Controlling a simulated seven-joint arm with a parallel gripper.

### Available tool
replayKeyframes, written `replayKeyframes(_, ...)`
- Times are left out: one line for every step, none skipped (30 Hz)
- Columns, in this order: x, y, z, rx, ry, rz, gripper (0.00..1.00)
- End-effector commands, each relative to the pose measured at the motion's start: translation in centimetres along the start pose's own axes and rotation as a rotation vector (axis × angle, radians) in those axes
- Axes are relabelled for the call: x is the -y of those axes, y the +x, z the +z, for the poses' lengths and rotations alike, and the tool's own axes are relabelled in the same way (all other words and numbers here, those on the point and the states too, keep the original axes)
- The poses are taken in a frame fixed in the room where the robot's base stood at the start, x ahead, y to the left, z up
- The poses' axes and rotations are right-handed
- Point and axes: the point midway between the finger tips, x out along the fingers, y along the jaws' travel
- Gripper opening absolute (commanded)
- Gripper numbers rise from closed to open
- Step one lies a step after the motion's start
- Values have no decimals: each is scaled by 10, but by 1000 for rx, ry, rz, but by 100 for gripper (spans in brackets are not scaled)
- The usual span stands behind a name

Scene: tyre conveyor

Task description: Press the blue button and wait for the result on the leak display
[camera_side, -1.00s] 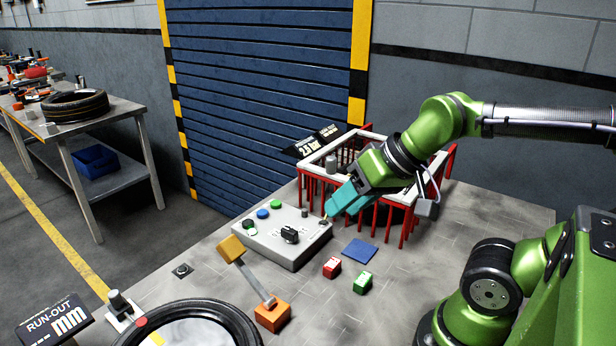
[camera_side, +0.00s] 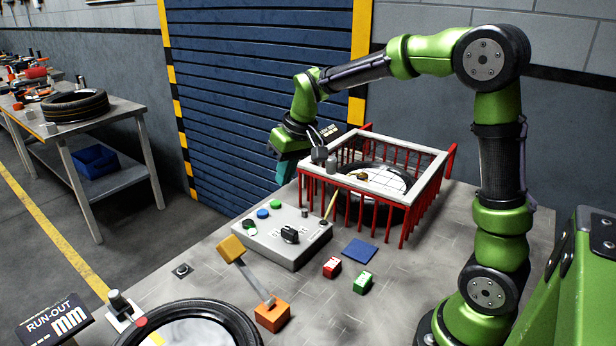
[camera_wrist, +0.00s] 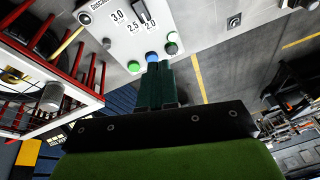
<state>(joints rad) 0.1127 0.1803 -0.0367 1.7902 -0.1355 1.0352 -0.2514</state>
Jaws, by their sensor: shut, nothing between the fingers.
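The blue button (camera_side: 262,213) is on the grey control box (camera_side: 308,263), between a bright green button (camera_side: 275,203) and a dark green one (camera_side: 249,224). My gripper (camera_side: 284,175), with teal fingers, is shut and empty behind the box, apart from the buttons in the side view. In the wrist view its fingertips (camera_wrist: 159,64) point at the row of buttons, with the blue button (camera_wrist: 152,56) just beyond them; I cannot tell the gap. A small dark display (camera_side: 329,131) shows partly behind my gripper; I cannot read it, nor tell whether it is the leak display.
A red-railed cage (camera_side: 412,218) with a tyre inside stands right of the box. A knob (camera_side: 290,235) and a thin upright stick (camera_side: 331,205) are on the box. A yellow-headed lever (camera_side: 232,249) stands in front. Blue, red and green pieces lie to the right.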

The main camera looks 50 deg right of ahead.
Motion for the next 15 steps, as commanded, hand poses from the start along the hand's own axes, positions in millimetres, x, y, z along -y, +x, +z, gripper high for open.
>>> replayKeyframes(-5,13,-15,16,-21,12,0)
replayKeyframes(-8,19,-23,21,-38,20,0)
replayKeyframes(-12,25,-33,25,-60,28,0)
replayKeyframes(-14,30,-40,28,-76,33,0)
replayKeyframes(-16,34,-47,30,-94,39,0)
replayKeyframes(-18,38,-56,31,-119,46,0)
replayKeyframes(-20,40,-62,30,-135,50,0)
replayKeyframes(-20,40,-67,27,-153,53,0)
replayKeyframes(-20,39,-73,20,-175,57,0)
replayKeyframes(-20,36,-78,13,-191,59,0)
replayKeyframes(-20,32,-81,5,-206,62,0)
replayKeyframes(-19,28,-85,-3,-226,63,0)
replayKeyframes(-19,27,-85,-2,-239,64,0)
replayKeyframes(-19,28,-84,3,-247,64,0)
replayKeyframes(-19,28,-83,6,-254,63,0)
